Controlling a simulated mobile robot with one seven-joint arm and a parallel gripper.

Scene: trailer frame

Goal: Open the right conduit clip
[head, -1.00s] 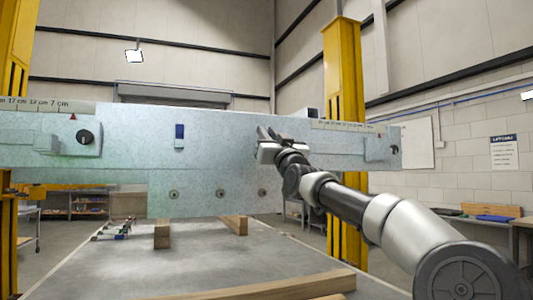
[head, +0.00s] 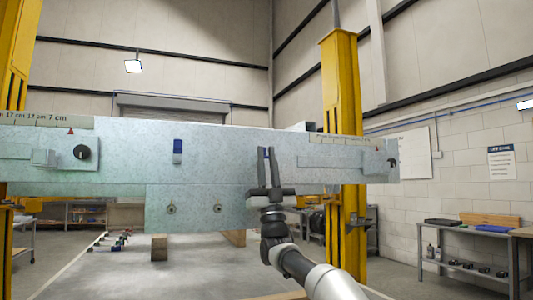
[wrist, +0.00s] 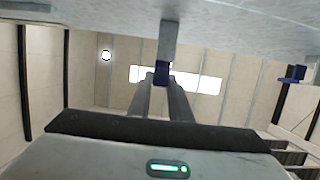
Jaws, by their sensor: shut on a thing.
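The right conduit clip shows as a small blue piece (head: 266,152) on the grey steel beam (head: 225,150). My gripper (head: 268,168) points upward at the beam with its two fingers on either side of this clip. In the wrist view the fingertips (wrist: 162,84) are shut on the blue part of the clip (wrist: 161,70), below a grey bracket (wrist: 169,38). The fingers hide part of the clip in the head view. The left clip (head: 178,150), blue above and grey below, sits on the beam to the left. It also shows in the wrist view (wrist: 290,75).
A black knob (head: 82,152) is on the beam's left part. Yellow posts (head: 343,130) stand at both sides. Timber blocks (head: 159,247) and small parts (head: 110,243) lie on the surface below. The beam face between the clips is clear.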

